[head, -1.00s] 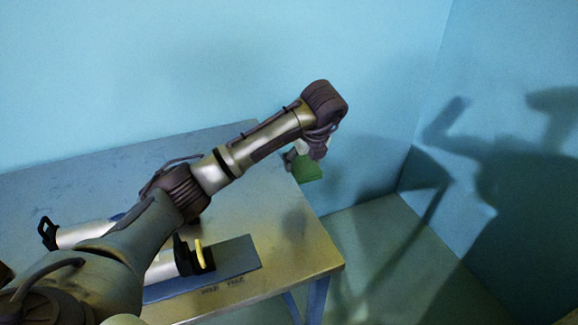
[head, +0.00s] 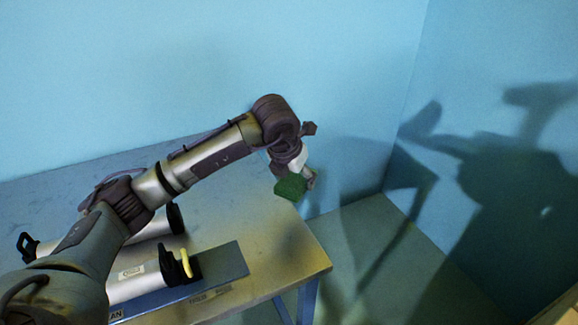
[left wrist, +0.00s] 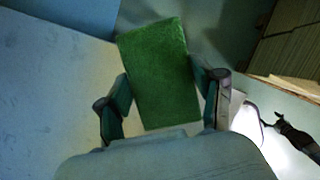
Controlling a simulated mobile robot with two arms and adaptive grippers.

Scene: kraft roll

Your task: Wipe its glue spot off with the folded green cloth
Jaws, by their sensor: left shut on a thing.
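My left gripper (head: 304,178) is above the right end of the table in the head view. It is shut on the folded green cloth (head: 290,187). In the left wrist view the cloth (left wrist: 160,72) is a flat green block between the two fingers (left wrist: 166,100). No glue spot can be made out in these frames. Two silvery rollers lie on the table at the left, the nearer one (head: 135,283) with a black end bracket and a yellow handle (head: 186,262). The farther roller (head: 152,229) is partly hidden by my left arm. My right gripper is not in view.
The metal table (head: 265,240) has bare room right of the rollers. A blue-grey plate (head: 228,264) with lettering on its front edge lies under the nearer roller. Blue walls (head: 250,50) stand behind and to the right. A wooden piece (left wrist: 288,50) shows in the left wrist view.

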